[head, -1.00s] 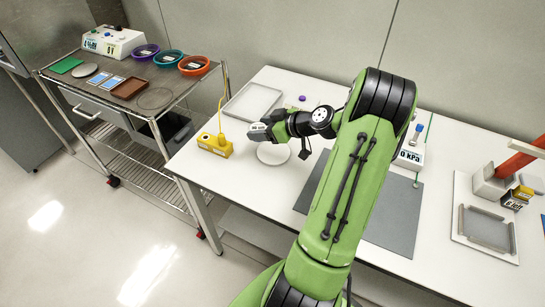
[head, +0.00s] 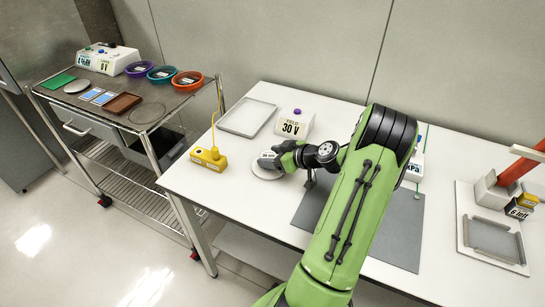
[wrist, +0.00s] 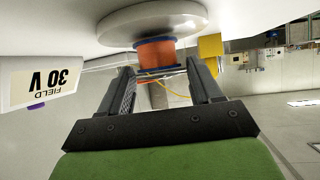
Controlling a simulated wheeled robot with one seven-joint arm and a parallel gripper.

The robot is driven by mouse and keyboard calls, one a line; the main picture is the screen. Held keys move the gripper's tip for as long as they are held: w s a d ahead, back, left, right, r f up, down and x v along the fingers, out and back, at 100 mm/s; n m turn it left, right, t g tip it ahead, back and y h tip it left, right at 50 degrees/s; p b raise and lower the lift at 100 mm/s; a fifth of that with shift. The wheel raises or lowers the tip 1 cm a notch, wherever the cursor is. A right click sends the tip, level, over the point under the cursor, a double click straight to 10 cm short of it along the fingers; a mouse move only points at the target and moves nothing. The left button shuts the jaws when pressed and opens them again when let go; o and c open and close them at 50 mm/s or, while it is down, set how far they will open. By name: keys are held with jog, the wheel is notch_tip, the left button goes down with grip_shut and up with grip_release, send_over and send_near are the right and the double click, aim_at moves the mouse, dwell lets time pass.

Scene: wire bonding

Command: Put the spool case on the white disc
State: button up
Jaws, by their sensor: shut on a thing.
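The spool case (wrist: 156,51) shows in the wrist view as an orange drum with a dark blue rim, between the fingertips of my gripper (wrist: 157,68). My gripper is shut on it. The white disc (wrist: 152,23) is right beyond the case in that inverted view; the case is against it or very close, I cannot tell which. In the head view my gripper (head: 271,158) is low over the disc (head: 262,174) on the white table, and the hand and arm hide the case.
A yellow box (head: 208,158) with a yellow cord stands left of the disc. A grey tray (head: 247,117) and the 30 V box (head: 294,123) are behind. A grey mat (head: 395,230) lies to the right. A cart (head: 155,125) stands to the left.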

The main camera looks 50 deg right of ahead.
jog(key=shift+f, duration=0.15)
jog(key=o, duration=1.1)
jog(key=shift+c, duration=0.2)
